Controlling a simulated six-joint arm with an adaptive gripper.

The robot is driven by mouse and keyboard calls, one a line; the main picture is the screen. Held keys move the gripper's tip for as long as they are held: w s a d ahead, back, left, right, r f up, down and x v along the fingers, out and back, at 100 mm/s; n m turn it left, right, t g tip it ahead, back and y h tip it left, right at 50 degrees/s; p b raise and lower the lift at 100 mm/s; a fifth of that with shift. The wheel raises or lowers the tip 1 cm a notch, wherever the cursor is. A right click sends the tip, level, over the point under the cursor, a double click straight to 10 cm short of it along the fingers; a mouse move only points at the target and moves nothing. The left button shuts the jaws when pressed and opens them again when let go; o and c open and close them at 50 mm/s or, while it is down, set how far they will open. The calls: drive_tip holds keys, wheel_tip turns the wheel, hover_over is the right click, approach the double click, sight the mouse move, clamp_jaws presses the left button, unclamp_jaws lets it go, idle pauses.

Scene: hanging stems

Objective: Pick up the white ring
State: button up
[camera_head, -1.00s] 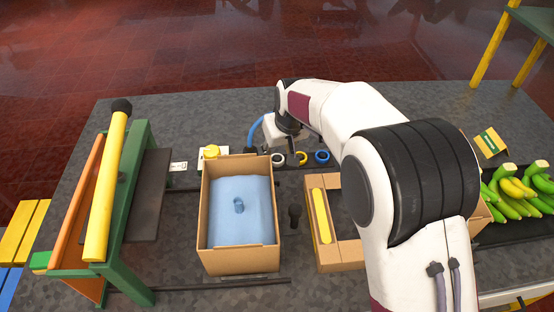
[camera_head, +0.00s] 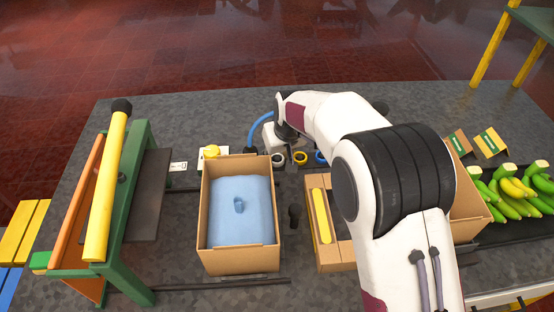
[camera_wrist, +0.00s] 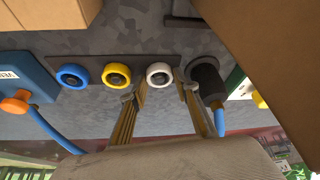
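The white ring (camera_head: 278,159) sits around a dark round post on a dark strip near the back of the table. It also shows in the wrist view (camera_wrist: 159,75), at the right end of a row of rings. The yellow ring (camera_wrist: 116,75) and the blue ring (camera_wrist: 72,76) are to its left there. My gripper (camera_wrist: 163,92) is open, its two fingers apart, with the white ring just beyond and between the fingertips in that view. I cannot tell whether a finger touches it. In the head view my arm hides most of the gripper.
A black cylinder with a blue cable (camera_wrist: 206,80) stands close to the right finger. A cardboard box with a blue lump (camera_head: 240,211) stands in front of the rings. A cardboard tray with a yellow bar (camera_head: 321,216) is beside it. Bananas (camera_head: 515,190) lie far right.

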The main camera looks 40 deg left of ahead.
sight(275, 162)
drive_tip(key=shift+c, duration=0.4)
wheel_tip(275, 162, up, 10)
idle(0.7)
drive_tip(key=shift+s+a, duration=0.1)
idle(0.4)
drive_tip(key=s+r+n, duration=0.2)
drive_tip(key=s+r, duration=0.9)
drive_tip(key=s, duration=0.2)
drive_tip(key=s+d+f+m, duration=0.1)
drive_tip(key=s+d+m, duration=0.1)
drive_tip(key=s+d, duration=0.6)
drive_tip(key=shift+s, duration=0.4)
